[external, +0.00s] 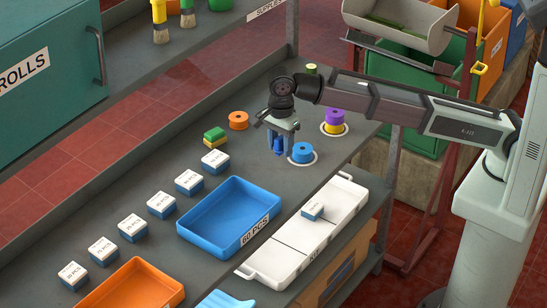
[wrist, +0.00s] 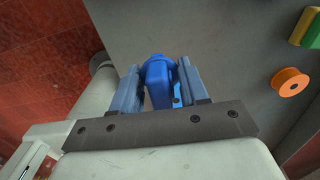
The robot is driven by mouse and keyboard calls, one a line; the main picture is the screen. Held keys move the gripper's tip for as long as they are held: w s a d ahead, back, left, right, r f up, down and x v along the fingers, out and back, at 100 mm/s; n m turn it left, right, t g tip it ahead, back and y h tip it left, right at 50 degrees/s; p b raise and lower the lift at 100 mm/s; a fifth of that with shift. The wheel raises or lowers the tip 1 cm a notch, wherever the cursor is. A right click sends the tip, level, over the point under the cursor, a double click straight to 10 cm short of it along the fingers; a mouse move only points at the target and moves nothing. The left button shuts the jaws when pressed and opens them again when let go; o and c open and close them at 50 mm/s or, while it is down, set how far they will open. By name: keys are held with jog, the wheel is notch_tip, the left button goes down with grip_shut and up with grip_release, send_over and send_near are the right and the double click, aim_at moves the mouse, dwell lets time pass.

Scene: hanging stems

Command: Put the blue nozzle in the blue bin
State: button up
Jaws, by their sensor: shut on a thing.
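The blue nozzle (external: 278,147) is between the fingers of my gripper (external: 279,151), which is shut on it above the far part of the grey bench. In the wrist view, the nozzle (wrist: 157,82) sits between the two blue-grey fingers of the gripper (wrist: 157,72); its lower part is hidden by the gripper body. An open blue bin (external: 226,216), with a "60 PCS" label on its front, stands on the bench nearer the camera, below and left of the gripper. It looks empty.
A blue spool (external: 302,153) stands right beside the gripper. A purple and yellow spool stack (external: 335,121) is farther right; an orange spool (external: 238,121) and green-yellow blocks (external: 214,137) are left. White boxes (external: 161,205) line the bench. A white tray (external: 305,240) and orange bin (external: 135,287) flank the blue bin.

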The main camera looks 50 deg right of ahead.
jog(key=s+a, duration=0.3)
jog(key=a, duration=0.1)
send_over(229, 222)
jog(key=shift+d+f, duration=0.15)
jog(key=shift+f, duration=4.15)
jog(key=shift+f, duration=0.15)
jog(key=o, duration=1)
notch_tip(229, 222, up, 12)
jog(key=shift+r, duration=0.15)
